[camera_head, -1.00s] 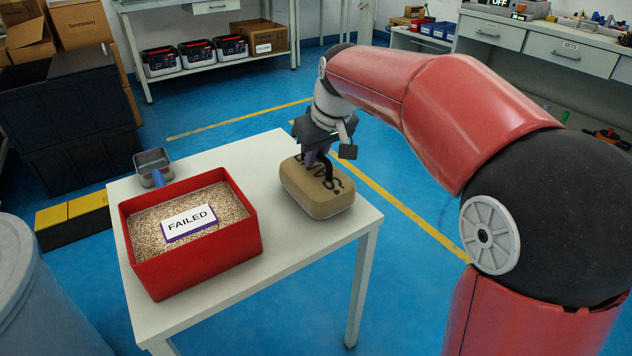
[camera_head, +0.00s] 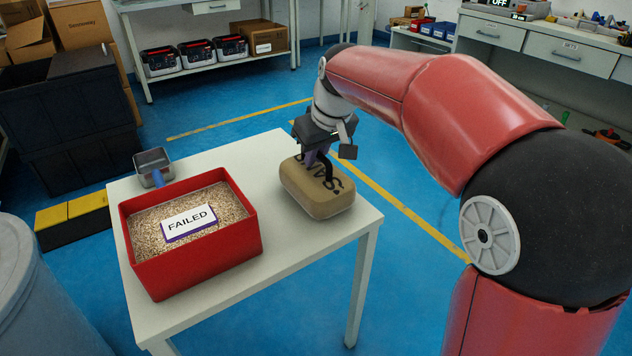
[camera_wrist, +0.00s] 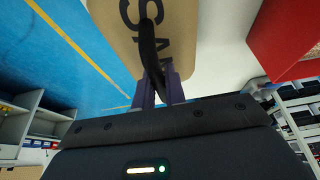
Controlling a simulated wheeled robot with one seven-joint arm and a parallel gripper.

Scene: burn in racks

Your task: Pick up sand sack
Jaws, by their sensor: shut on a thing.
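The sand sack (camera_head: 318,200) is a tan, rounded block with dark lettering and a black strap handle (camera_head: 330,165) on top. It rests on the right part of the white table (camera_head: 262,290). My gripper (camera_head: 318,158) is above the sack, pointing down, with its purple fingers shut at the handle. In the wrist view the fingers (camera_wrist: 158,90) close on the black strap, and the sack (camera_wrist: 120,30) fills the top middle. The exact grip on the strap is partly hidden by the fingers in the head view.
A red bin (camera_head: 195,262) of granular material with a FAILED sign (camera_head: 189,222) stands left on the table. A metal scoop (camera_head: 153,163) with a blue handle is behind it. Black crates (camera_head: 75,115) stand at left, a grey barrel (camera_head: 40,300) at front left.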

